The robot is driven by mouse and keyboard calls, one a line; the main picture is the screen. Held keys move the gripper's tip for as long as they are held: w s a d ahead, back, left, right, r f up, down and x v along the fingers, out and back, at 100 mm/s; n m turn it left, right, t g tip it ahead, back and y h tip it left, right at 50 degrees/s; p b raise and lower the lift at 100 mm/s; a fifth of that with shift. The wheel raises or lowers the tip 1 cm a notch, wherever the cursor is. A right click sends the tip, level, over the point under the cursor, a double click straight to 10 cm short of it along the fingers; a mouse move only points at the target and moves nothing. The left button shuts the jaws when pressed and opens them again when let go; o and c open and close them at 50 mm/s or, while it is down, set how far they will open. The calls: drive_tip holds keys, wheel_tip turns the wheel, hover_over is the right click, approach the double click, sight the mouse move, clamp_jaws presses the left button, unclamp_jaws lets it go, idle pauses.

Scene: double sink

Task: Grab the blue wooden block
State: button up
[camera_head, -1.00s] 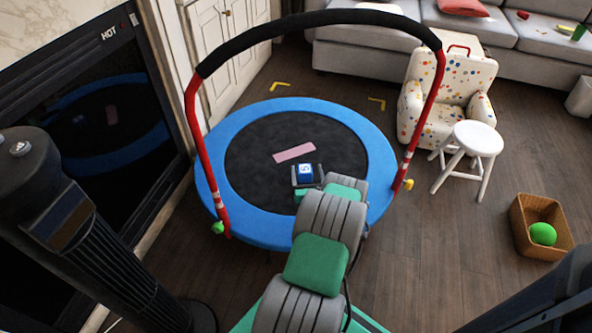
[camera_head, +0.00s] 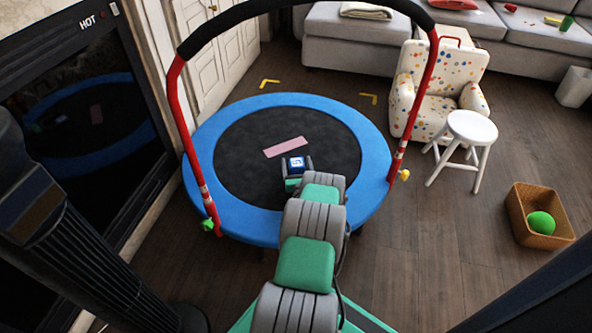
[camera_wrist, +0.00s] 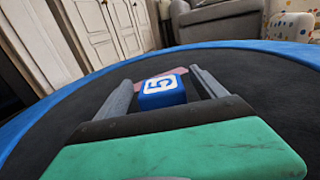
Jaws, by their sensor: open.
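The blue wooden block (camera_wrist: 161,92) has a white number on its face, and in the wrist view it sits between and just beyond the two grey fingers. It also shows in the head view (camera_head: 296,163), at the end of my arm over the black trampoline mat. My gripper (camera_wrist: 163,84) is open, with a finger on each side of the block and visible gaps. A flat pink piece (camera_head: 285,147) lies on the mat behind the block and partly shows in the wrist view. Whether the fingers touch the block cannot be told.
The trampoline has a blue padded rim (camera_head: 215,135) and a red handlebar frame with black foam (camera_head: 300,8) arching above my arm. A white stool (camera_head: 472,128), a spotted armchair (camera_head: 445,75) and a basket (camera_head: 540,238) with a green ball stand to the right.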

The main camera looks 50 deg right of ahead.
drive_tip(key=c, duration=1.5)
